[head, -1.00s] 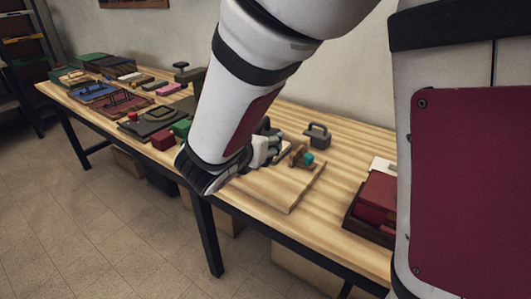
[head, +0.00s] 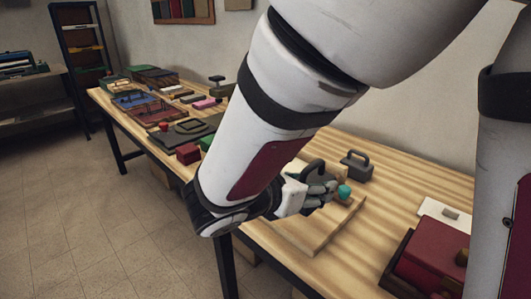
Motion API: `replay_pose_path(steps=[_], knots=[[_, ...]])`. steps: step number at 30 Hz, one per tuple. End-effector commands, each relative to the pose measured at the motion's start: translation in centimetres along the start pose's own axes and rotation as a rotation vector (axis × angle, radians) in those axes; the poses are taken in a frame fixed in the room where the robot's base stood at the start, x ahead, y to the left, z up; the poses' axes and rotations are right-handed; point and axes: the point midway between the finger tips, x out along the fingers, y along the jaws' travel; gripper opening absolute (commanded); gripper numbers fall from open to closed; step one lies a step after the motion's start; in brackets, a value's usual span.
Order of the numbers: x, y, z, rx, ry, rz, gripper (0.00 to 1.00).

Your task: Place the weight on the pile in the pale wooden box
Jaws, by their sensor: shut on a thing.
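My gripper (head: 318,192) is above the pale wooden board at the middle of the table, partly hidden by my arm. A second dark grey weight (head: 357,167) with a looped handle stands upright on the table behind and to the right, apart from my gripper.
A dark tray (head: 397,264) at the right holds red covers (head: 430,256). Covers and small blocks (head: 188,153) crowd the left end. Bare table (head: 385,205) lies between board and tray.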

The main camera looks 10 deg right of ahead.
Motion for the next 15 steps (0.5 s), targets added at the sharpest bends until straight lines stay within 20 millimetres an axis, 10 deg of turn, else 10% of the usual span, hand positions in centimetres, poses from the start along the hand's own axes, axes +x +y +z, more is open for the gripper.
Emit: replay_pose_path(steps=[15], knots=[[6.3,6.4,1.8,0.005,-0.005,-0.002,0.0]])
